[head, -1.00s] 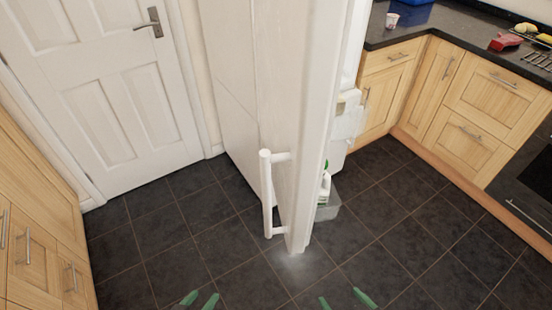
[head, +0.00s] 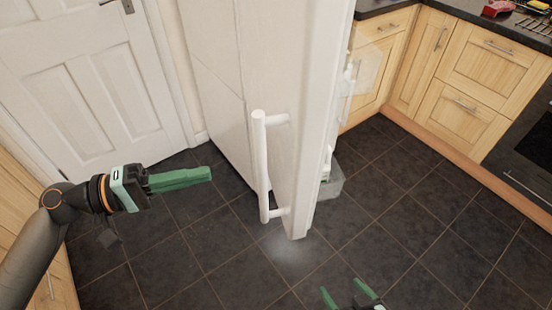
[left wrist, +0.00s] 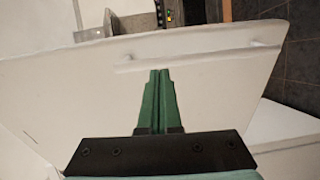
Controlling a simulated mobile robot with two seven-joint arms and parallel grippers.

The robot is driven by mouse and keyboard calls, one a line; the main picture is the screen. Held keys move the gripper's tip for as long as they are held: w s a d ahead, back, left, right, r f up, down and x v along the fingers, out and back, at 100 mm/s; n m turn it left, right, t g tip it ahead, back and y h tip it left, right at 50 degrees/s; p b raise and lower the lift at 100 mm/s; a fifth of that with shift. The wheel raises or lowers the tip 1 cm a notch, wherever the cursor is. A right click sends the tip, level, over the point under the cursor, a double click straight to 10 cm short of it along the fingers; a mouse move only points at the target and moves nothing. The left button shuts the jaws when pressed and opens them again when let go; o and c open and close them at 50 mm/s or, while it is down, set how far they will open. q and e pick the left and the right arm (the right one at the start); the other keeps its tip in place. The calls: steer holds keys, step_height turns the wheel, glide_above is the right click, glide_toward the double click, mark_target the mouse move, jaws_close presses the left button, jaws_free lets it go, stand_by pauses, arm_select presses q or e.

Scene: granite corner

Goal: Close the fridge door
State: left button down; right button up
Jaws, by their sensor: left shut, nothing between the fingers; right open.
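The white fridge door (head: 310,95) stands open in the head view, its edge toward me. Its white bar handle (head: 261,165) is on the door's left face. Door shelves and a clear bin (head: 330,185) show on its right side. My left gripper (head: 208,174) is shut and empty, left of the handle and apart from it, pointing right. In the left wrist view, the shut green fingers (left wrist: 160,75) point at the white door face (left wrist: 90,90), with the handle (left wrist: 190,57) beyond their tips. My right gripper (head: 342,290) is open and empty at the bottom, over the floor.
A white room door (head: 85,85) is at the left. Wooden cabinets (head: 465,115) with a dark worktop and an oven (head: 525,160) stand at the right. The dark tiled floor (head: 390,210) in front is clear.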

arm_select(q)
steer(key=r, duration=0.2)
steer(key=p, duration=0.4)
glide_toward(292, 152)
steer(key=x, duration=0.5)
steer(key=shift+d+r, duration=0.15)
steer(key=shift+d, duration=0.1)
steer(key=shift+w+d, duration=0.2)
steer(key=shift+d, duration=0.45)
steer(key=shift+d, duration=0.1)
